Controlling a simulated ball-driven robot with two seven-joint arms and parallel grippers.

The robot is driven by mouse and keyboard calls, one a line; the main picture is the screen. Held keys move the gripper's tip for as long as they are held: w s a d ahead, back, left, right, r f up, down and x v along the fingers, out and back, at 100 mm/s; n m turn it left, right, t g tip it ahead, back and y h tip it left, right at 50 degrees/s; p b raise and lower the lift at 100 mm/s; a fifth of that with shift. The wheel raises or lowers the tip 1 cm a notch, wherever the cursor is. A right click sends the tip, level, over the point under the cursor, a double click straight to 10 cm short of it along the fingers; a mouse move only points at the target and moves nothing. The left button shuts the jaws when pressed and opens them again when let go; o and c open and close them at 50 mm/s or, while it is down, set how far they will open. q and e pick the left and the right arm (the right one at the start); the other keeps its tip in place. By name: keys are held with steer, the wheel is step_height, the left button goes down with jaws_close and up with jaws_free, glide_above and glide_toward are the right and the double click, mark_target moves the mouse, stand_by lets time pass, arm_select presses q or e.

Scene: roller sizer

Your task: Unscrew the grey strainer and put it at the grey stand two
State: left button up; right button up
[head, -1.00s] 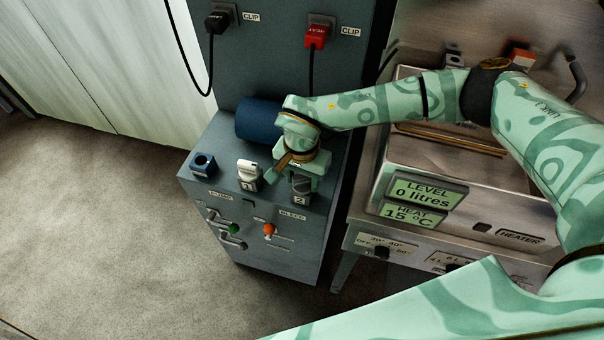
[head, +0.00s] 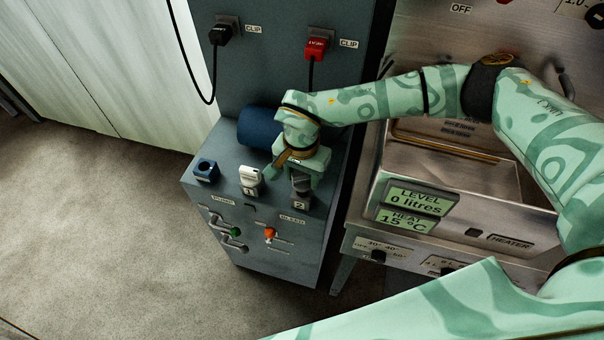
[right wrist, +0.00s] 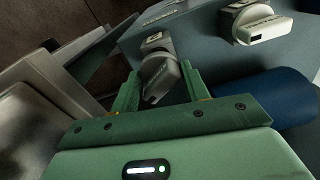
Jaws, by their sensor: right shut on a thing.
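My right gripper (head: 301,178) points down at the grey stand two (head: 299,203), which stands on the dark cabinet top. It is shut on the grey strainer (head: 301,187). In the right wrist view the strainer (right wrist: 160,78) sits between the two fingers (right wrist: 160,92), right by the stand (right wrist: 155,40). I cannot tell whether it is seated in the stand or just above it. My left gripper is not in view.
A white strainer (head: 250,175) stands at stand one, left of my right gripper. A blue holder (head: 206,170) with a dark opening is farther left. A blue cylinder (head: 255,127) is behind. The steel tank (head: 470,190) is to the right.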

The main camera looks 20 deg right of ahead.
mark_target(302, 181)
steer(key=shift+r+p, duration=0.1)
steer(key=shift+p, duration=0.35)
stand_by(1.1)
steer(key=shift+f+b, duration=1.15)
steer(key=shift+f, duration=1)
steer(key=o, duration=1.2)
steer(key=shift+c, duration=0.2)
steer(key=shift+r, duration=0.15)
step_height(302, 181, up, 16)
steer(key=p, duration=0.3)
steer(key=shift+s+a, duration=0.15)
steer(key=shift+s, duration=0.05)
